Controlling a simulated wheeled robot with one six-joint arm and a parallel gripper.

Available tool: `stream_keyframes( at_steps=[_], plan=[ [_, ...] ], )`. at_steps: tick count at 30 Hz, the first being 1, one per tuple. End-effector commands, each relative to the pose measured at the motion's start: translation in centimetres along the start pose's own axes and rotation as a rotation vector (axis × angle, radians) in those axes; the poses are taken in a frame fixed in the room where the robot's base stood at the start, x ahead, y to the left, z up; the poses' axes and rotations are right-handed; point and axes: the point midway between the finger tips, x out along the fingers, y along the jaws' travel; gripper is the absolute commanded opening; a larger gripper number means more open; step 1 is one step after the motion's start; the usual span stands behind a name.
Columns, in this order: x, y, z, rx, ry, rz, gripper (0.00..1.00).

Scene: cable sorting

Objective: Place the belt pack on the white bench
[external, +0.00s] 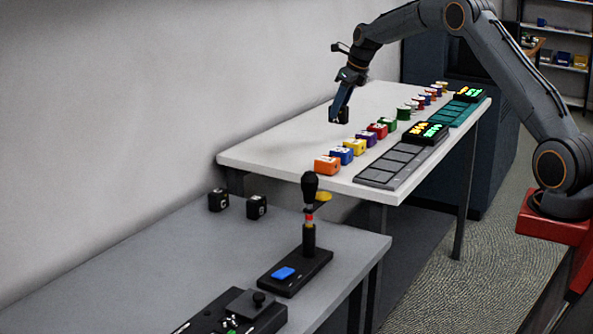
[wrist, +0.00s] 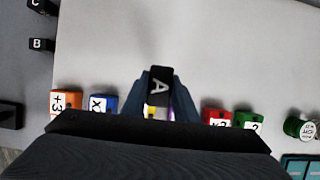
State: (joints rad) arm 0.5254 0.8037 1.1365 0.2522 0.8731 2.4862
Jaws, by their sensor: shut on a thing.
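My gripper (external: 338,113) is shut on a small black belt pack (external: 344,116). In the wrist view the pack (wrist: 159,86) shows a white letter A between my gripper's two fingers (wrist: 160,92). The gripper points down over the white bench (external: 270,150), behind the row of coloured blocks. The pack appears to be held above the bench top; the exact gap is hard to tell. The bare bench top (wrist: 210,45) fills much of the wrist view. The pack's underside is hidden.
The bench's wall side is clear. Two black packs, C (wrist: 42,6) and B (wrist: 41,44), stand on the grey table (external: 150,255).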

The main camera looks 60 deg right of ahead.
Motion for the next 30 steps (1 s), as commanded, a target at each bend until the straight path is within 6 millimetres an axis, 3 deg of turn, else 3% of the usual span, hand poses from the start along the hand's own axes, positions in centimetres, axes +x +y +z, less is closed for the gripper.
stream_keyframes(
  at_steps=[3, 18, 30],
  plan=[
    [1.9, 0.1, -0.9, 0.0, 0.002, 0.002, 0.0],
    [6.7, 0.1, -2.9, -0.001, 0.002, 0.001, 0.0],
    [7.4, 0.0, -3.1, -0.001, 0.0, 0.001, 0.0]
  ],
)
